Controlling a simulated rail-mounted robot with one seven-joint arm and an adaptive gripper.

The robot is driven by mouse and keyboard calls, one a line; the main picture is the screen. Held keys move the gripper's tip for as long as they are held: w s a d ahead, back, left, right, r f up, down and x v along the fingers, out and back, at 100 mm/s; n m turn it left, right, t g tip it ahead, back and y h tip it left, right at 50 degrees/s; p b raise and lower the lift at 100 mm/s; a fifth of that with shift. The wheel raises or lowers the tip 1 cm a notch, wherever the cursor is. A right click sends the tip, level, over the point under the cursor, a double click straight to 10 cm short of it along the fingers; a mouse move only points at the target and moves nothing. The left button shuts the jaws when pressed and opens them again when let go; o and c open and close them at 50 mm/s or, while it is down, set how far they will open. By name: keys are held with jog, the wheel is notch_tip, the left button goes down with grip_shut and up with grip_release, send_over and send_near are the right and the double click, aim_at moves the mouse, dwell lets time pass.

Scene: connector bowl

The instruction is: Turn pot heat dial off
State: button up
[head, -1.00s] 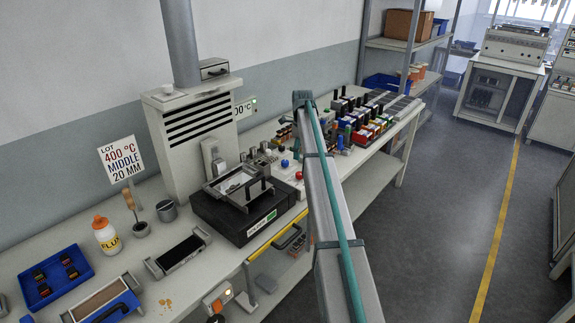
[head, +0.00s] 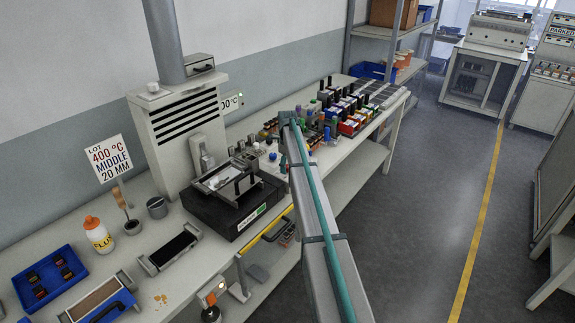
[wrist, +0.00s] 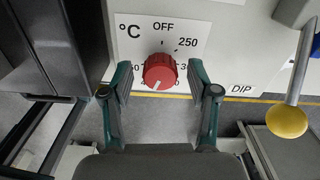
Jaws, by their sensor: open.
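The red heat dial (wrist: 160,72) sits on a white panel (wrist: 225,55) marked °C, OFF, 250 and partly covered higher numbers. Its white mark points down and slightly left, away from OFF at the top. My gripper (wrist: 160,82) is open, with one finger on each side of the dial and a visible gap to it on both sides. The black solder pot (head: 215,212) with a silver top stands on the bench in the head view. The dial and my gripper cannot be made out there; my arm reaches across toward the bench.
A lever with a yellow knob (wrist: 288,121) hangs right of the dial, near the DIP label. A black body (wrist: 50,45) stands close on the left. In the head view, the bench also holds a blue tray (head: 65,293), a flux bottle (head: 99,236) and many connectors.

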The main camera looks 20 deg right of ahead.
grip_shut()
dwell(0.3)
jog(key=shift+n, duration=0.3)
